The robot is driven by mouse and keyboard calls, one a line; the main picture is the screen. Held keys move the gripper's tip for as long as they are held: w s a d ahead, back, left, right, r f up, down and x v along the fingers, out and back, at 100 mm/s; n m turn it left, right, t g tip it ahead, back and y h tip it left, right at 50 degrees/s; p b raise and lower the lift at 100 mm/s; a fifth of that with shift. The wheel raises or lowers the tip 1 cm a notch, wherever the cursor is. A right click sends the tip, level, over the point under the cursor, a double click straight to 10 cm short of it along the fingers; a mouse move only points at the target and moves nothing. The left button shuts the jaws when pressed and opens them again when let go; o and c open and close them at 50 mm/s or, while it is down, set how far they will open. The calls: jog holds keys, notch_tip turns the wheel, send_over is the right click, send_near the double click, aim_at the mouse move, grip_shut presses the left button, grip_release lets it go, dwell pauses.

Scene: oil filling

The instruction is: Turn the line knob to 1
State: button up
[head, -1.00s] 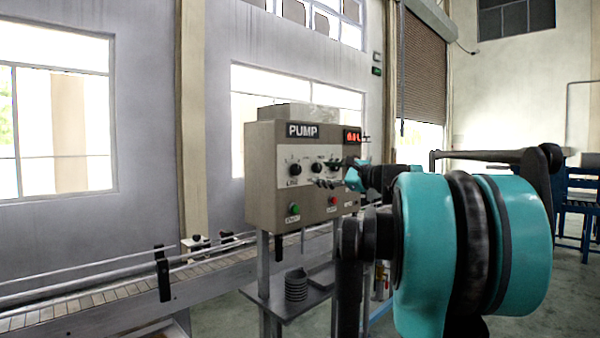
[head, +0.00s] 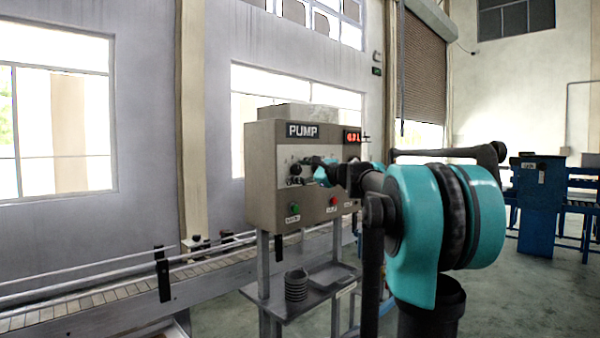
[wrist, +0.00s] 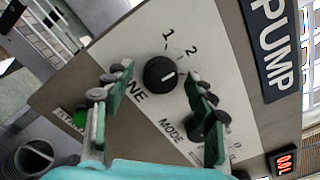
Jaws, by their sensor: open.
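The line knob (wrist: 161,74) is a round black knob with a short white mark on the pump panel (wrist: 150,35). Labels 1 and 2 sit beyond it; the white mark appears to point nearer the 2. My gripper (wrist: 158,75) is open, with one green-padded finger on each side of the line knob, apart from it by visible gaps. In the head view my gripper (head: 312,171) is at the panel's front, beside the line knob (head: 296,169), and hides the controls to its right.
The mode knob (wrist: 201,126) is close to the right finger, partly hidden. A green start button (wrist: 81,118) is at lower left. A red display (head: 353,136) is at the panel's upper right. A conveyor (head: 90,305) runs at left; a shelf with stacked dark discs (head: 296,286) is below.

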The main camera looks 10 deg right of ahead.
jog(key=shift+c, duration=0.6)
jog(key=c, duration=1)
jog(key=shift+c, duration=0.2)
jog(key=n, duration=0.4)
jog(key=shift+n, duration=2.5)
jog(key=o, duration=1.2)
jog(key=shift+c, duration=0.2)
